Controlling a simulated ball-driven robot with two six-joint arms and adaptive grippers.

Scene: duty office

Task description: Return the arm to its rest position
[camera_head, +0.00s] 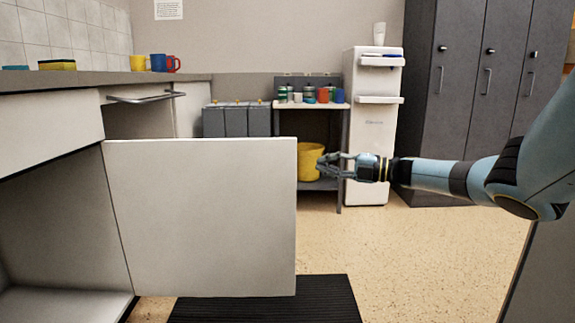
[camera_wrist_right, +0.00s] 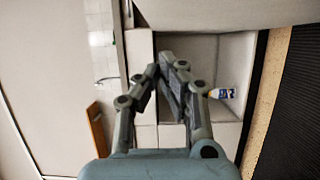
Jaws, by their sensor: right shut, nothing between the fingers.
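My right arm (camera_head: 430,175) comes in from the right in the head view and reaches level toward the middle. My right gripper (camera_head: 330,166) is shut and empty, just right of the open cabinet door (camera_head: 200,218), and I cannot tell whether it touches the door. In the right wrist view the right gripper (camera_wrist_right: 162,72) shows with its fingertips close together and nothing between them. My left gripper is in neither view.
An open cabinet (camera_head: 60,225) stands at left under a counter (camera_head: 100,78) with mugs. A shelf table (camera_head: 312,105) with cups, a yellow bucket (camera_head: 309,160), a white dispenser (camera_head: 373,125) and grey lockers (camera_head: 475,95) stand behind. A black mat (camera_head: 265,303) lies below; floor at right is clear.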

